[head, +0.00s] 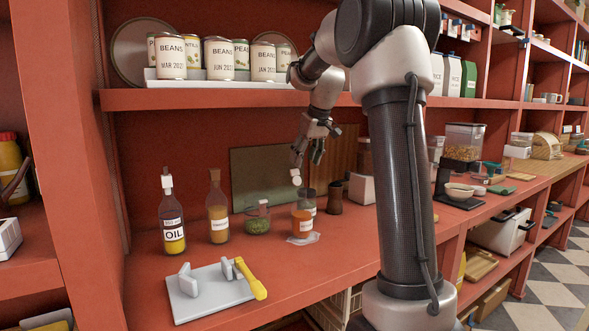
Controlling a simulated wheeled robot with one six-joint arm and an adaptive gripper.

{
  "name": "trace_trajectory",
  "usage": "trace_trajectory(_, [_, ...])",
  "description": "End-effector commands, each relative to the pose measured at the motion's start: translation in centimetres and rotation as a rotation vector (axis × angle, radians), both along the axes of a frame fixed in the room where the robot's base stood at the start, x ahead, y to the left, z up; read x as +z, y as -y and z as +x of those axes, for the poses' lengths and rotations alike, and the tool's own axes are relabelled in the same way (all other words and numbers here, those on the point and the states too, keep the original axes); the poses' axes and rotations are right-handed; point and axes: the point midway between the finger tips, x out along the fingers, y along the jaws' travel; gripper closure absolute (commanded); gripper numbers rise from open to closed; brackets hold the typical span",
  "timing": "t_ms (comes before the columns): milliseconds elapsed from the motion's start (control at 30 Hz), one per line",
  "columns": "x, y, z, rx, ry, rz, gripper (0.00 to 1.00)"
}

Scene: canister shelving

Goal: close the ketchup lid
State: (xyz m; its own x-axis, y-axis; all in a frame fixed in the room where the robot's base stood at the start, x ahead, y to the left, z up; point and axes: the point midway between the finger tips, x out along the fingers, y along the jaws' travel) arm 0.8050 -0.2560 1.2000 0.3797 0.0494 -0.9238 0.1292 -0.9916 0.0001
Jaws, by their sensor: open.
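A small clear jar with orange-red contents and a pale label (302,225) stands upright on the counter; I take it for the ketchup, but its label is too small to read. Its lid cannot be made out clearly. A pale, clear flat piece (303,240) lies at its foot. My gripper (307,165) hangs above the jar, fingers pointing down, open and apart from it. A small white round part (296,179) shows at the left fingertip, just over the jar; I cannot tell whether it belongs to the finger or the jar.
To the left stand an oil bottle (173,225), a corked bottle (218,210) and a jar with green contents (257,222). A grey board with a yellow-handled tool (250,278) lies in front. A dark cup (335,197) stands close right. A shelf of cans (220,58) is above.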

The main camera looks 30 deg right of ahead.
Motion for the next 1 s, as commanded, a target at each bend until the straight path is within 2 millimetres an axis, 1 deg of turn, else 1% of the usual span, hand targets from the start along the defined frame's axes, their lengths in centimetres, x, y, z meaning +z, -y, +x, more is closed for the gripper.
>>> trace_trajectory(33, [-0.1,-0.2,1.3,0.001,-0.001,0.0,0.46])
trace_trajectory(100, [-0.1,-0.4,3.0,0.002,-0.001,-0.001,0.46])
trace_trajectory(167, [-0.5,-0.5,4.0,0.0,-0.003,0.001,0.46])
trace_trajectory(200, [-1.3,-0.5,4.1,-0.001,-0.004,0.001,0.46])
trace_trajectory(300, [-2.9,-0.6,4.6,-0.001,-0.003,0.001,0.46])
trace_trajectory(400, [-3.9,-0.7,5.1,-0.001,-0.002,0.0,0.46])
trace_trajectory(567, [-4.6,-0.7,5.4,-0.001,-0.001,0.0,0.46])
trace_trajectory(800, [-4.6,-0.7,5.4,-0.001,0.0,0.0,0.46])
trace_trajectory(867, [-4.6,-0.7,5.4,-0.001,0.0,0.0,0.56])
trace_trajectory(1000, [-4.6,-0.7,5.4,-0.001,0.0,0.0,0.81])
